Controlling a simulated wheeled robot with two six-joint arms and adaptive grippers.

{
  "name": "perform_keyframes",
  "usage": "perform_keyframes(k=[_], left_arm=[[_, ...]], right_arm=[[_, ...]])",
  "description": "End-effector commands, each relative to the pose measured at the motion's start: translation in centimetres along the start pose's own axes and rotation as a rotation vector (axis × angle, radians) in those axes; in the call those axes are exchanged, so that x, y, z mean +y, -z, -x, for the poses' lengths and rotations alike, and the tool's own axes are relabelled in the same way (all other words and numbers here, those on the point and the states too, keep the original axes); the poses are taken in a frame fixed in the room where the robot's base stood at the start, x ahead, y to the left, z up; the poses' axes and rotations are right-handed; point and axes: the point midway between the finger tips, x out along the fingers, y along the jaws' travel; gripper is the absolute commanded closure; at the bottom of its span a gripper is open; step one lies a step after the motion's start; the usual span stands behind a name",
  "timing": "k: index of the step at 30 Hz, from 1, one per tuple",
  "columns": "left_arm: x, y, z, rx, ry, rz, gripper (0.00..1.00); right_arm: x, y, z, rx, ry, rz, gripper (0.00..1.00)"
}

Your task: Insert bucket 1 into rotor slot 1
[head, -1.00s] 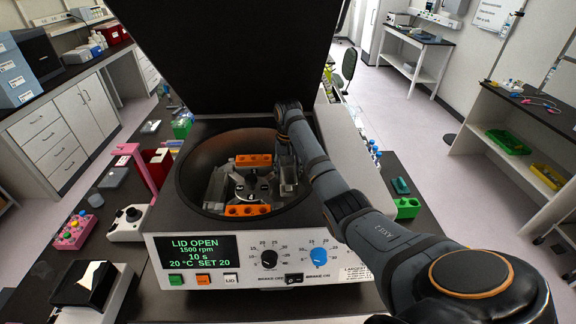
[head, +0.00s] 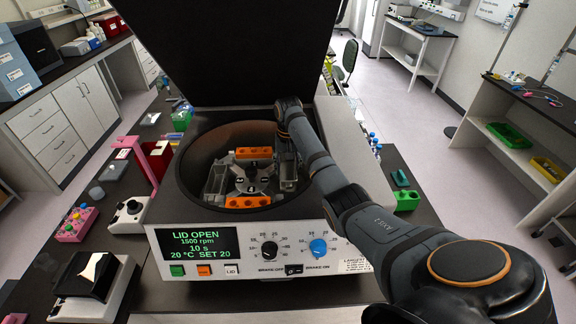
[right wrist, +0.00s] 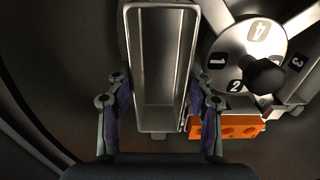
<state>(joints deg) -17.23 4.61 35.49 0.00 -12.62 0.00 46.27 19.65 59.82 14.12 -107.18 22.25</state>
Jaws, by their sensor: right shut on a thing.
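The centrifuge (head: 330,222) stands with its lid up. Its rotor (head: 250,180) sits in the round bowl and also shows in the right wrist view (right wrist: 235,50), where its hub carries numbers. The hub's 1 faces the grey metal bucket 1 (right wrist: 160,75). My right gripper (right wrist: 160,110) is shut on this bucket, one finger along each side. The bucket is upright, open-topped and looks empty. In the head view it shows at the rotor's right side (head: 289,182), partly behind my right arm. Whether it is seated in the slot I cannot tell. My left gripper is out of view.
Orange-topped buckets sit at the rotor's back (head: 253,153) and front (head: 248,202); a grey one is at its left (head: 215,180). The bowl wall (head: 190,165) closes in around them. The raised lid (head: 225,55) stands behind. A pink stand (head: 135,160) is to the left.

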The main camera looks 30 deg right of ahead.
Motion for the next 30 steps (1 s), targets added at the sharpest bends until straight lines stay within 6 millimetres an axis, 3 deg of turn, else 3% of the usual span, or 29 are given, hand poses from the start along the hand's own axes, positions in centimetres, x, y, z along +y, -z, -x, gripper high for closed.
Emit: perform_keyframes(k=[11, 30], left_arm=[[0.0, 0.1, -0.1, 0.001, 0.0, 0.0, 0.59], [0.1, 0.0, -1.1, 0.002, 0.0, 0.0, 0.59]], right_arm=[[0.0, 0.0, -0.2, 0.001, 0.0, 0.0, 1.0], [0.0, 0.0, -4.7, 0.001, 0.001, 0.001, 1.0]])
